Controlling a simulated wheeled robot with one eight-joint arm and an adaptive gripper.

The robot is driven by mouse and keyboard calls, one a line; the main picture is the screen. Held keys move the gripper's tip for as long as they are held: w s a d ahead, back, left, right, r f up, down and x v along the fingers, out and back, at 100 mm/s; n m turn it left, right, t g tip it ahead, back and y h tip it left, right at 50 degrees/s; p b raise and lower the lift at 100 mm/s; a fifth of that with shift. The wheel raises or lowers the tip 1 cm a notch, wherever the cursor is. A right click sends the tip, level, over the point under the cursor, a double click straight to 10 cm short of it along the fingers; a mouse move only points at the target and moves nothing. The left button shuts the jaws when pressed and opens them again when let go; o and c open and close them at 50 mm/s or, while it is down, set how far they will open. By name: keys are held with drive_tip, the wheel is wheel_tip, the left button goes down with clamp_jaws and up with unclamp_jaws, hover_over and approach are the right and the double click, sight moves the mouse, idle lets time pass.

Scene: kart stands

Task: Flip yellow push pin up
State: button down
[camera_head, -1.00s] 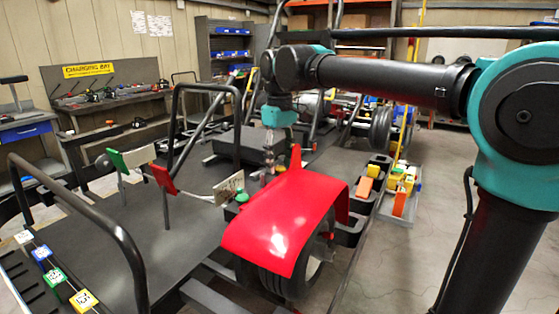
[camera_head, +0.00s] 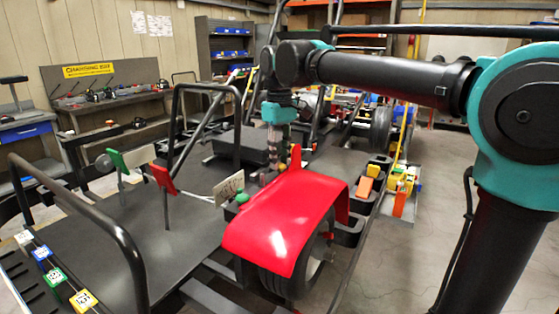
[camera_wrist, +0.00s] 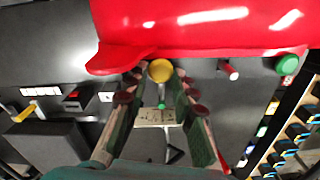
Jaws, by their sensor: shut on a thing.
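The yellow push pin (camera_wrist: 160,70) shows its round yellow head in the wrist view, between my fingertips and beside the edge of a red fender (camera_wrist: 190,30). My gripper (camera_wrist: 160,76) is shut on it, with one finger at each side. In the head view my gripper (camera_head: 268,178) points down just behind the fender (camera_head: 285,220). The pin cannot be made out there, so its tilt is unclear.
A green knob (camera_wrist: 287,64) and a short red pin (camera_wrist: 228,70) are to the right of my fingers in the wrist view. A tray with yellow and orange blocks (camera_head: 398,200) lies right of the fender. Black hoop rails (camera_head: 178,125) stand at left.

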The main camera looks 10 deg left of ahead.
sight(280, 164)
drive_tip(key=shift+r, duration=0.4)
drive_tip(key=c, duration=1.2)
unclamp_jaws()
wheel_tip(280, 164, up, 12)
